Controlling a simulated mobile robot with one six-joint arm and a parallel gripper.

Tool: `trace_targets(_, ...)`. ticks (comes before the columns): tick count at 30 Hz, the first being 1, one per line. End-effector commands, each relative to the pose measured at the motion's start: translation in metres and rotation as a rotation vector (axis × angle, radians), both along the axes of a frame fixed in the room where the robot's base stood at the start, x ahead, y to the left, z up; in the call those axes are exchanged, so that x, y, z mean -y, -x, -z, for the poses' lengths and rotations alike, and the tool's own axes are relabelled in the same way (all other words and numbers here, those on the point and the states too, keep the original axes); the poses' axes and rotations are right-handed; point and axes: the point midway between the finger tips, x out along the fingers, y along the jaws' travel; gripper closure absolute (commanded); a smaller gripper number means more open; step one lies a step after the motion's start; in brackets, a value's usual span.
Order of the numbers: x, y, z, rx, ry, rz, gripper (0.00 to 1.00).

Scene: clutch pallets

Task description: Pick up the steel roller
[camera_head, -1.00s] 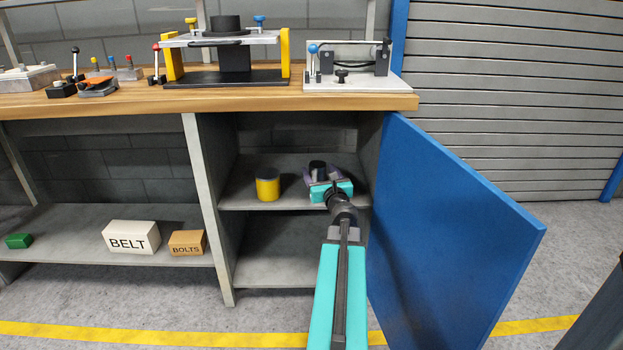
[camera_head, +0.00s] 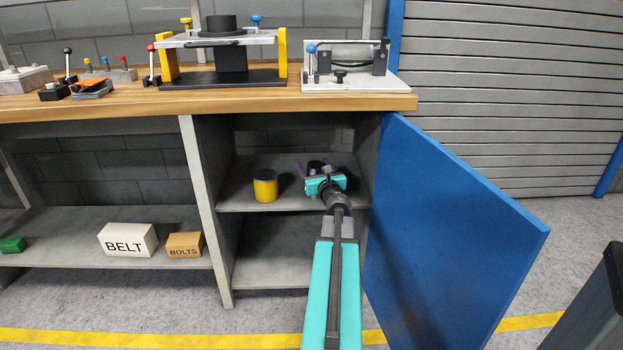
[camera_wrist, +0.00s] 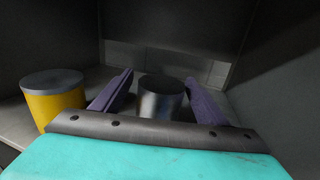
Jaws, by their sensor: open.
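The steel roller (camera_wrist: 162,97) is a dark metal cylinder standing upright on the cabinet's upper shelf. In the wrist view it sits between the two purple fingers of my gripper (camera_wrist: 160,98), with a visible gap on either side. My gripper is open and holds nothing. In the head view my gripper (camera_head: 317,168) reaches into the cabinet over the shelf, and the roller (camera_head: 316,164) shows only in part behind the turquoise gripper body. The roller's base is hidden by the gripper body in both views.
A yellow can with a grey top (camera_head: 265,188) stands left of my gripper on the same shelf (camera_head: 237,198). The open blue door (camera_head: 455,235) is close to the right of my arm. The cabinet's left wall (camera_head: 208,200) and the wooden bench top (camera_head: 210,101) bound the opening.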

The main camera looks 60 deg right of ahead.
Motion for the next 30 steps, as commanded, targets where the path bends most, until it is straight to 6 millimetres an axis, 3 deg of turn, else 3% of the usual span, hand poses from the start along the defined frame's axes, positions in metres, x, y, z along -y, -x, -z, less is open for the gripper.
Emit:
trace_targets(7, 0.019, -0.003, 0.0, 0.0, 0.0, 0.006, 0.33)
trace_targets(26, 0.019, -0.004, 0.0, -0.001, 0.001, 0.005, 0.33)
trace_targets(30, 0.019, -0.004, 0.0, -0.001, 0.001, 0.005, 0.55)
